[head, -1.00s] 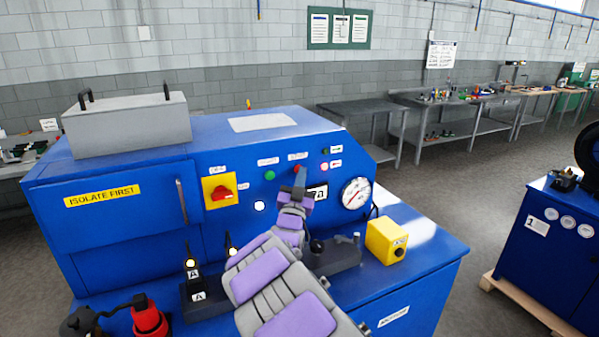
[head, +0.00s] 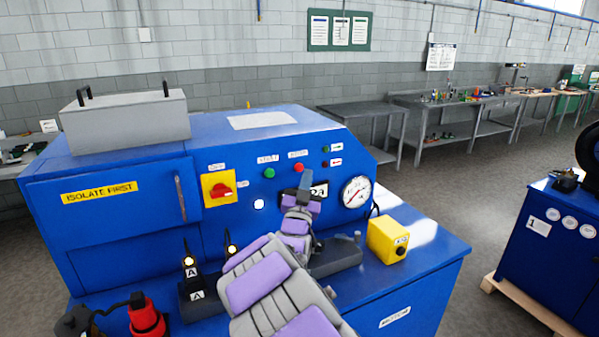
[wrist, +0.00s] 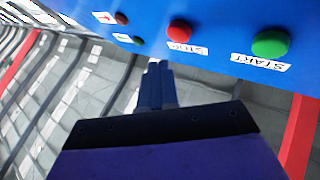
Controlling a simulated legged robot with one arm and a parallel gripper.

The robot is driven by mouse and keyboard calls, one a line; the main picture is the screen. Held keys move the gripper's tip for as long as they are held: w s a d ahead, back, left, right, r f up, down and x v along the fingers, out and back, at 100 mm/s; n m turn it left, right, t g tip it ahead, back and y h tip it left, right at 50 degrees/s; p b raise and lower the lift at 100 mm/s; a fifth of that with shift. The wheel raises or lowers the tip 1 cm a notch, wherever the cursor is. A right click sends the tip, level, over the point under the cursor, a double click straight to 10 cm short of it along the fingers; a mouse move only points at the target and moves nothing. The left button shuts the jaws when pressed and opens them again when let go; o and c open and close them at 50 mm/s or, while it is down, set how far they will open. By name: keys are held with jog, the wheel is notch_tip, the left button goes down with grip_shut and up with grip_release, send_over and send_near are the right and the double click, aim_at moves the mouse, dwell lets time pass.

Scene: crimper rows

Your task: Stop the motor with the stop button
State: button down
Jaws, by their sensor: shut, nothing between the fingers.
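The red stop button (head: 299,167) is on the upper front of the blue machine, right of the green start button (head: 269,173). In the wrist view the stop button (wrist: 180,31) sits above its STOP label, with the start button (wrist: 270,43) to its right. My gripper (head: 305,175) is shut and empty, its tips just below and right of the stop button in the head view. In the wrist view my closed fingers (wrist: 157,75) point at the panel, apart from the stop button. The small red lamp (head: 325,163) beside the buttons looks dark.
A pressure gauge (head: 356,192) is to the right. A yellow box with a black button (head: 388,240) and a black lever block (head: 335,257) stand on the lower ledge.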

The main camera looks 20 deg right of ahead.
jog(key=s+b, duration=0.1)
jog(key=s, duration=0.2)
jog(key=shift+s, duration=0.3)
dwell(0.6)
jog(key=s+a+f+n+g+y, duration=0.1)
jog(key=s+a+f+g+y, duration=0.2)
jog(key=s+a+f+y, duration=0.1)
jog(key=s+a+f+n+g+y, duration=0.2)
jog(key=s+a+f+g+y, duration=0.2)
jog(key=s+a+f, duration=0.1)
jog(key=s+a+f+n+g+y, duration=0.2)
jog(key=s+a+f+g+y, duration=0.2)
jog(key=s+f, duration=0.2)
jog(key=shift+s+a+f, duration=0.1)
jog(key=shift+s+f, duration=0.05)
jog(key=shift+s, duration=0.3)
jog(key=shift+s+a+f, duration=0.1)
jog(key=shift+s+f, duration=0.05)
jog(key=shift+s, duration=0.3)
jog(key=s+a+f+n+g+y, duration=0.1)
jog(key=s+g, duration=0.4)
jog(key=s, duration=1)
jog(key=s+a+f+n+g, duration=0.1)
jog(key=s+a+n+g, duration=0.2)
jog(key=s, duration=1.3)
jog(key=shift+a+f+n+g+y, duration=0.4)
jog(key=shift+a+g, duration=0.1)
jog(key=shift+g, duration=0.4)
jog(key=c, duration=1.9)
grip_release()
